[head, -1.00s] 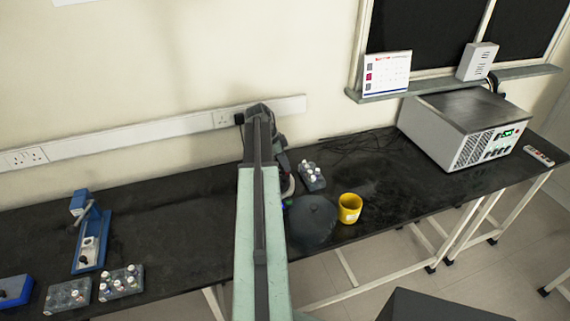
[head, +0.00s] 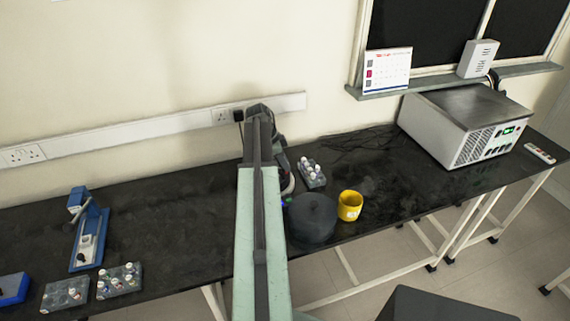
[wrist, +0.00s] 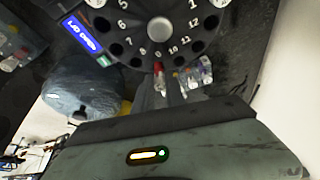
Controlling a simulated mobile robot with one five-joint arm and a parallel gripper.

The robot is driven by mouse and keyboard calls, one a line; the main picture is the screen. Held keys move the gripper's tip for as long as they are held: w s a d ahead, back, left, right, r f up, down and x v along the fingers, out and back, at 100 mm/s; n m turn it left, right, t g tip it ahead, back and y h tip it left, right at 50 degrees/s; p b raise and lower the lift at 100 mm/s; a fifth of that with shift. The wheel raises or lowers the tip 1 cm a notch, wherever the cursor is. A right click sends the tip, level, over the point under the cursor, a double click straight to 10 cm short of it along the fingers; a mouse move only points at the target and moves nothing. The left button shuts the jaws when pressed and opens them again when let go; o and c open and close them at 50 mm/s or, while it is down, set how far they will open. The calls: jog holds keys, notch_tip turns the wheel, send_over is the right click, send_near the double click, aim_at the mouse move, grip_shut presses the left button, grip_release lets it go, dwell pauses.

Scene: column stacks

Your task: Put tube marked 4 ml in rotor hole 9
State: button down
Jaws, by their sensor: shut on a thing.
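The rotor (wrist: 160,28) fills the top of the wrist view, with a ring of numbered dark holes. White caps show beside numbers 5 and 1. My gripper (wrist: 166,88) is just below the rotor's lower rim, shut on a red-capped clear tube (wrist: 159,80). The tube's red cap is right at number 9 on the rim and covers that hole's place. I cannot tell whether the tube is in the hole, and its marking is not readable. In the head view my own arm hides the gripper and rotor.
A dark round lid (head: 312,219) and a yellow mug (head: 350,205) stand right of my arm. A rack of capped tubes (head: 312,174) is behind them. More racks (head: 120,281) and a blue device (head: 90,236) are at left.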

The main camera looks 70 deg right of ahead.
jog(key=shift+f+b, duration=0.6)
jog(key=shift+f, duration=0.1)
jog(key=shift+f, duration=0.1)
jog(key=c, duration=1)
grip_release()
jog(key=shift+r+p, duration=2.95)
jog(key=shift+r, duration=0.1)
